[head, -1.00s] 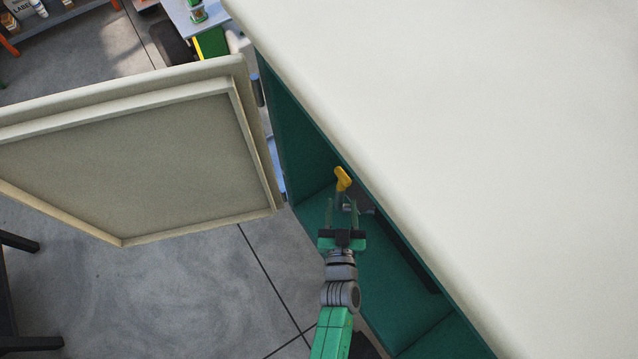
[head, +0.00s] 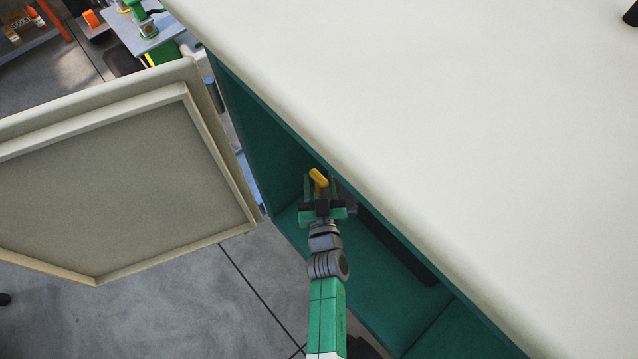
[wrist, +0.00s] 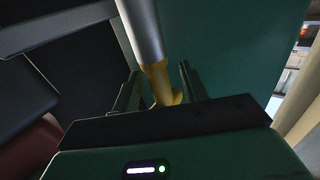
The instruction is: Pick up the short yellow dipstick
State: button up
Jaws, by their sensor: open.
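The short yellow dipstick (head: 318,179) shows its yellow handle inside the green-lined bay, near the bay's upper edge. In the wrist view its yellow part (wrist: 160,82) lies between my gripper's fingers, joined to a grey metal tube running up out of the picture. My gripper (head: 320,188) is inside the bay opening with its fingers on either side of the yellow handle. In the wrist view the fingers (wrist: 160,90) are apart, with gaps visible beside the yellow part. The lower end of the dipstick is hidden behind my gripper.
The bay's green inner wall (head: 262,150) and cream top (head: 420,130) closely border my gripper. An open cream door (head: 110,180) stands to the left. A dark bar (head: 395,245) lies along the bay floor to the right. A bench with small items (head: 150,40) is farther back.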

jog(key=shift+c, duration=0.4)
grip_shut()
jog(key=shift+r, duration=0.15)
notch_tip(320, 180, up, 18)
jog(key=p, duration=1.4)
jog(key=s+r+p, duration=0.1)
jog(key=s+p, duration=1)
jog(key=s, duration=1.3)
jog(key=shift+r, duration=0.4)
